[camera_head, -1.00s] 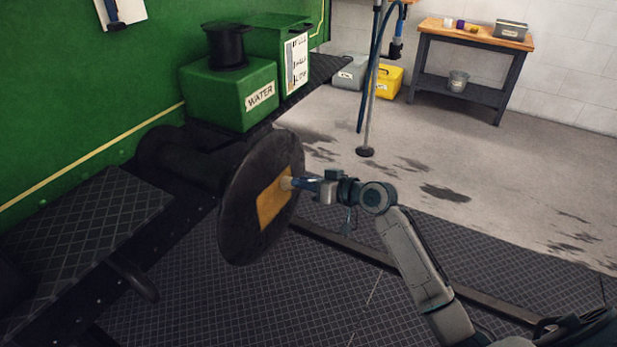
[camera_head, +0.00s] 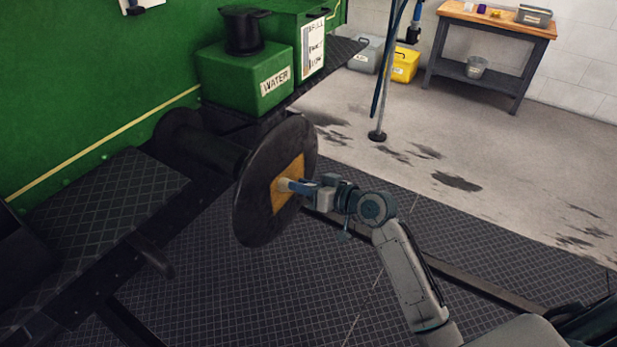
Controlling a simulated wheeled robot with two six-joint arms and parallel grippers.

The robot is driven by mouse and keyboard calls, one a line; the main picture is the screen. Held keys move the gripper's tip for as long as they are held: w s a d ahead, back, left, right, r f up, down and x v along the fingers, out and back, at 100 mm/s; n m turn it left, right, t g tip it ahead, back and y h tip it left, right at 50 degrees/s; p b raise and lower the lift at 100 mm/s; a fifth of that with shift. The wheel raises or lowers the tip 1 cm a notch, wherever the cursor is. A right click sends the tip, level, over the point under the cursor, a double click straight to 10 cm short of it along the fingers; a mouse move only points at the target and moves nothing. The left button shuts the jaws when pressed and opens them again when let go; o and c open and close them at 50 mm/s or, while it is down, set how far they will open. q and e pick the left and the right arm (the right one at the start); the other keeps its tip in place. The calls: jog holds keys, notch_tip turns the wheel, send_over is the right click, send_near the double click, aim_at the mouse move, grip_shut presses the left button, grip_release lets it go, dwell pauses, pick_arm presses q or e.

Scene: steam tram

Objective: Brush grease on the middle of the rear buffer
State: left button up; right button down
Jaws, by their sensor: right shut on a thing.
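The rear buffer (camera_head: 262,215) is a large dark round disc on a thick black shank, fixed to the green tram. A yellow-brown grease patch (camera_head: 288,184) covers the middle of its face. My right gripper (camera_head: 308,188) is shut on the blue handle of a brush (camera_head: 285,184). The brush's pale bristle end is at the patch and appears to touch it. My left gripper is not in view.
A green water box (camera_head: 235,85) stands on the tram behind the buffer. A stand pole (camera_head: 385,85) with a hose rises from the floor. A workbench (camera_head: 490,45), a grey bin (camera_head: 366,54) and a yellow bin (camera_head: 404,64) are by the back wall.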

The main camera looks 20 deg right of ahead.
jog(key=s+a, duration=0.1)
jog(key=s+a+p, duration=0.1)
jog(key=a, duration=0.1)
jog(key=shift+s+a, duration=0.2)
jog(key=shift+s, duration=0.1)
dwell(0.3)
jog(key=f+v, duration=0.1)
jog(key=v, duration=0.5)
jog(key=shift+d+f, duration=0.2)
jog(key=shift+d, duration=0.05)
jog(key=v, duration=0.2)
jog(key=shift+s+d+f, duration=0.25)
jog(key=shift+s+d, duration=0.05)
jog(key=shift+s, duration=0.05)
dwell(0.8)
